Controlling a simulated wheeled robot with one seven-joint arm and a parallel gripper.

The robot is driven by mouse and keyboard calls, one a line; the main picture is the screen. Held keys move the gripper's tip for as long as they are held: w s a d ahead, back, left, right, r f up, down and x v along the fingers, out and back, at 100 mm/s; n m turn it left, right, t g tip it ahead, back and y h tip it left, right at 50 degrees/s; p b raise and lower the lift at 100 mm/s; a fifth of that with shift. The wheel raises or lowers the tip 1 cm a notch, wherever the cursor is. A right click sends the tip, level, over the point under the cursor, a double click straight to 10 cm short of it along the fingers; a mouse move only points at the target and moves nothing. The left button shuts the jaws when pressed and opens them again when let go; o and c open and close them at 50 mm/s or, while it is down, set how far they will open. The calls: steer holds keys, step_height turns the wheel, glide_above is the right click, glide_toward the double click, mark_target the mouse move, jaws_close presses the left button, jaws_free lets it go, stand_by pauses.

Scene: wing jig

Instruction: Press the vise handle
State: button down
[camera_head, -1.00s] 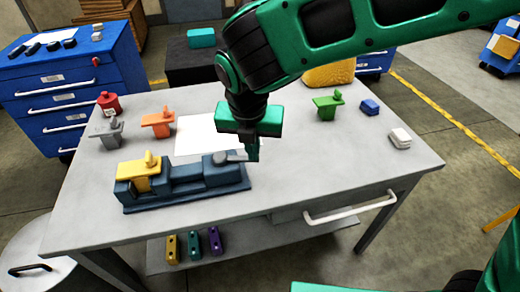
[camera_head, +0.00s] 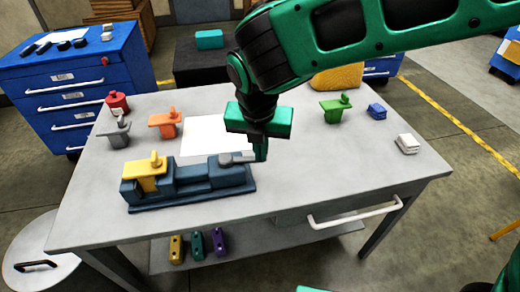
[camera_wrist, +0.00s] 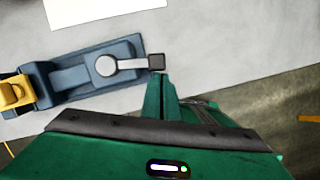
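The blue vise (camera_head: 205,181) lies on the grey table, with a yellow part (camera_head: 146,175) seated at its left end. Its grey handle (camera_head: 236,157) is at the right end. In the wrist view the handle (camera_wrist: 118,65) is a round hub with an arm ending in a dark square knob (camera_wrist: 156,62). My gripper (camera_head: 261,150) points down at the handle's outer end. In the wrist view my gripper's green fingers (camera_wrist: 160,90) look close together, with their tips beside the knob. Whether they touch it I cannot tell.
On the grey table (camera_head: 330,180) stand orange (camera_head: 164,123), grey (camera_head: 119,134) and green (camera_head: 334,110) parts, a red item (camera_head: 118,101), a blue block (camera_head: 376,111) and white blocks (camera_head: 407,144). A white sheet (camera_head: 205,135) lies behind the vise. The table's right front is clear.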

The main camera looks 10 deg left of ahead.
steer(key=s+d+r, duration=0.1)
steer(key=s+r, duration=0.5)
steer(key=r, duration=0.3)
steer(key=shift+d+r, duration=0.15)
steer(key=shift+r, duration=0.2)
steer(key=w+d+f+m+g+h, duration=0.1)
steer(key=w+d+m, duration=0.2)
steer(key=d+m, duration=0.85)
steer(key=w+d+f+m+h, duration=0.1)
steer(key=w+d+m, duration=0.35)
steer(key=d, duration=1.15)
steer(key=s+d+f+m+g, duration=0.1)
steer(key=s+d+m, duration=0.3)
steer(key=d+m, duration=0.3)
steer(key=s+d+f+m, duration=0.1)
steer(key=s+d+m, duration=0.3)
steer(key=d+m, duration=0.3)
steer(key=s+d+f+m+y, duration=0.2)
steer(key=s+d+m, duration=0.4)
steer(key=s+m, duration=0.5)
steer(key=shift+d+f+m+g, duration=0.4)
steer(key=shift+f+m, duration=0.2)
steer(key=shift+m, duration=0.2)
